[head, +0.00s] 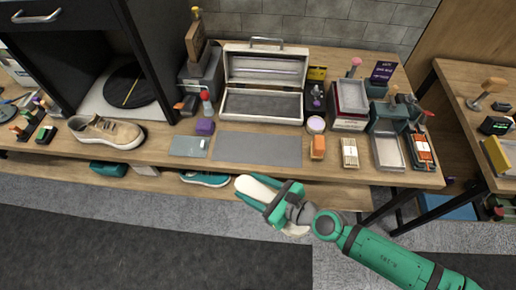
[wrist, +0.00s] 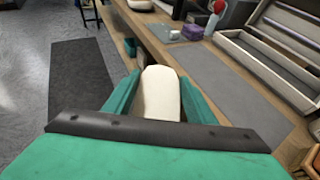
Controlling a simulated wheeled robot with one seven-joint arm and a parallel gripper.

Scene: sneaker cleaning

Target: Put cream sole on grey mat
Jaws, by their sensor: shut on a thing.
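The cream sole (head: 258,189) is held between the two teal fingers of my gripper (head: 254,187), in front of the bench's front edge. Its long pale end also shows between the fingers in the wrist view (wrist: 160,92); the rest is hidden by the gripper. My gripper is shut on the sole. The grey mat (head: 258,150) lies flat on the bench behind the gripper, apart from the sole, and looks bare. It also shows to the right of the sole in the wrist view (wrist: 225,85).
An open metal toolbox (head: 262,105) stands behind the mat. A smaller grey pad (head: 185,147) and purple block (head: 205,127) are to its left. An orange-topped brush (head: 318,146) and light block (head: 349,152) are to its right. A tan sneaker (head: 110,131) sits farther left.

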